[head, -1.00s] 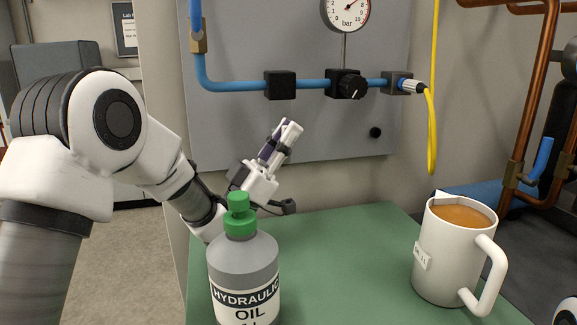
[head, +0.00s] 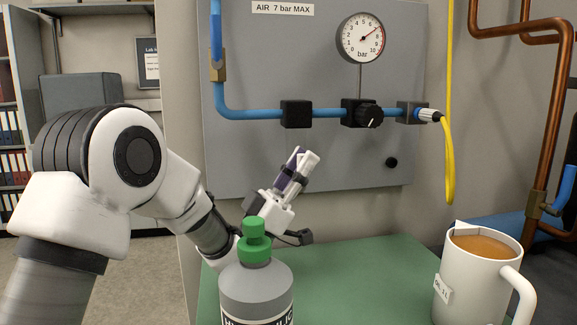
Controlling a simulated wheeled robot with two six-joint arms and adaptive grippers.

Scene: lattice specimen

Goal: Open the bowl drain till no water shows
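The grey air panel (head: 260,60) carries a blue air line (head: 255,113), a black block (head: 296,114), a black regulator knob (head: 369,115) and a round pressure gauge (head: 361,38). I see no clear bowl, drain or water on it. My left gripper (head: 305,156) is raised in front of the panel's lower part, below the black block, apart from the line. Its two fingers, one purplish and one white, point up and lie side by side at this angle. Nothing shows between them, and whether they meet is unclear. My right gripper is out of view.
A grey bottle (head: 256,288) with a green cap stands in front of my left wrist on the green tabletop (head: 350,270). A white mug (head: 470,285) of brown drink stands at right. A yellow hose (head: 449,165) hangs right of the panel, near copper pipes (head: 558,110).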

